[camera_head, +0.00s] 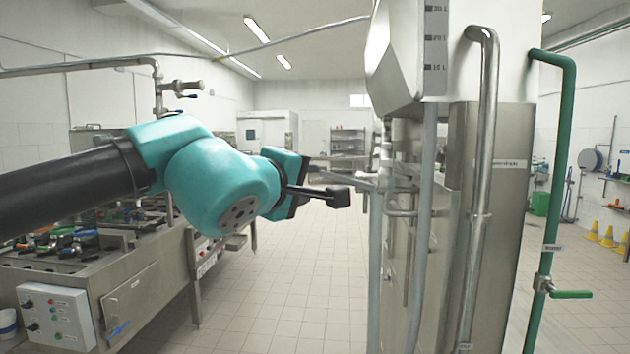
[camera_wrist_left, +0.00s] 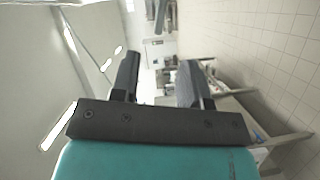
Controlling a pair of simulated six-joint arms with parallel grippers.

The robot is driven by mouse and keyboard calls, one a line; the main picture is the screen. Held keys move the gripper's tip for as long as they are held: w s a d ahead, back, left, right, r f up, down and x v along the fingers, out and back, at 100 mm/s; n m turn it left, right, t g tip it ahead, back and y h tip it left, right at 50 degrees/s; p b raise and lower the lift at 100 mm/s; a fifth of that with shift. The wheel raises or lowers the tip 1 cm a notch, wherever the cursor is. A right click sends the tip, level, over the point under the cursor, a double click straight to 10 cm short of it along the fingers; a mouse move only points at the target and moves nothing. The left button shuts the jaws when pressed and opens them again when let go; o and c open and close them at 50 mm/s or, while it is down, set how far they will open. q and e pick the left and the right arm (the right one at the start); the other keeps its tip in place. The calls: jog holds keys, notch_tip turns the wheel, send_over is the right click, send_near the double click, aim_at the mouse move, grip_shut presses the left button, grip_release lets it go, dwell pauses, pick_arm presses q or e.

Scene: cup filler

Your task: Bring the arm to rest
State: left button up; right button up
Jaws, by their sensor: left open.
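My left arm comes in from the left in the head view, black and teal, stretched out level to the right. Its gripper (camera_head: 338,190) points at the steel column and pipework, and I cannot tell how much space lies between them. In the left wrist view the gripper (camera_wrist_left: 158,82) shows two dark fingers standing apart with nothing between them. The wrist view is turned on its side. My right gripper is in neither view.
A steel machine (camera_head: 465,180) with grey pipes stands right of the gripper. A green pipe (camera_head: 549,200) runs down farther right. A steel workbench (camera_head: 135,265) with a control box (camera_head: 57,316) stands below the arm. The tiled floor (camera_head: 290,300) between is clear.

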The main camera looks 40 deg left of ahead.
pick_arm(q)
jog(key=shift+s+d, duration=0.1)
jog(key=shift+s, duration=0.75)
jog(key=w+d+f+m+g, duration=0.15)
jog(key=w+f, duration=0.35)
jog(key=f, duration=0.5)
jog(key=w+f+m+g, duration=0.15)
jog(key=w+f, duration=0.35)
jog(key=f, duration=0.5)
jog(key=w+f+m+g, duration=0.1)
jog(key=w+f+m, duration=0.1)
jog(key=w+f, duration=0.65)
jog(key=s+d+f+m+g+h, duration=0.1)
jog(key=s+f+m+g, duration=0.15)
jog(key=f, duration=1.05)
jog(key=s+d+f+m+g+h, duration=0.1)
jog(key=f+m+g, duration=0.15)
jog(key=f, duration=1.05)
jog(key=s+d+f+m+g+h, duration=0.2)
jog(key=s+d+f+g, duration=0.1)
jog(key=s+f, duration=0.6)
jog(key=s+d+f+m+g+h, duration=0.1)
jog(key=s+d+f+m+g, duration=0.1)
jog(key=s+f, duration=0.6)
notch_tip(320, 180, down, 8)
jog(key=shift+s+d+r+m+g+h, duration=0.25)
jog(key=shift+s+d+m+g+h, duration=0.15)
jog(key=shift+d+g, duration=0.4)
